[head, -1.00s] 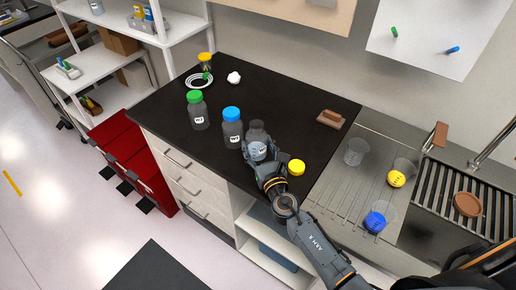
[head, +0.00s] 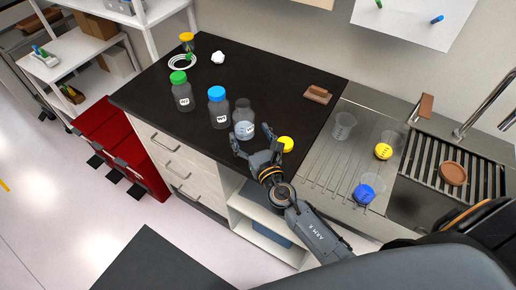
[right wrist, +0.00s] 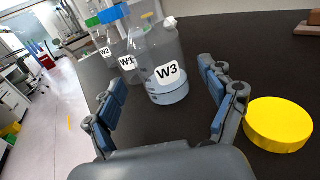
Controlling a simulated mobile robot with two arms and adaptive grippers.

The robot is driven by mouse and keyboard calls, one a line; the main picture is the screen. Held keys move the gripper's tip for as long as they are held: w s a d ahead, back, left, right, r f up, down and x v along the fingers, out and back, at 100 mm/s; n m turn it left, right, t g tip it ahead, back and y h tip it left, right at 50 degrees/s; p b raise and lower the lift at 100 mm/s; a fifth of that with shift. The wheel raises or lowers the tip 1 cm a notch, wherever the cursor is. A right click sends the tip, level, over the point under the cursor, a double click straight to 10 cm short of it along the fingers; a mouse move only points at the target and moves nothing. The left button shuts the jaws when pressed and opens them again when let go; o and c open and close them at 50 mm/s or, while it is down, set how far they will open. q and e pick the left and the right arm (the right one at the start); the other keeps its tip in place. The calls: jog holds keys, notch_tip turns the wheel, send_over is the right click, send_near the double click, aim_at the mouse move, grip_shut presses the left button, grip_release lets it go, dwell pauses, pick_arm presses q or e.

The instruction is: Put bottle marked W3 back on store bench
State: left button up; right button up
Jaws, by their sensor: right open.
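The bottle marked W3 (head: 244,121) stands upright and uncapped on the black bench top (head: 285,75), with pale liquid at its bottom. Its W3 label faces the camera in the right wrist view (right wrist: 168,80). My right gripper (head: 252,141) is open, its fingers apart just in front of the bottle and not touching it. In the right wrist view the fingers (right wrist: 168,97) frame the bottle with room on both sides. A yellow cap (head: 286,144) lies on the bench right of the gripper. My left gripper is not in view.
A blue-capped bottle W1 (head: 218,106) stands close left of W3, and a green-capped bottle W2 (head: 181,92) further left. A brown block (head: 317,95) lies toward the back. Beakers and a sink (head: 420,208) are at right. White shelves (head: 95,60) stand at far left.

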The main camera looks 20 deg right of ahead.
jog(key=s+b, duration=0.1)
jog(key=s, duration=0.6)
jog(key=shift+f, duration=0.1)
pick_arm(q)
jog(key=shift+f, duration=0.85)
pick_arm(e)
jog(key=shift+s, duration=0.65)
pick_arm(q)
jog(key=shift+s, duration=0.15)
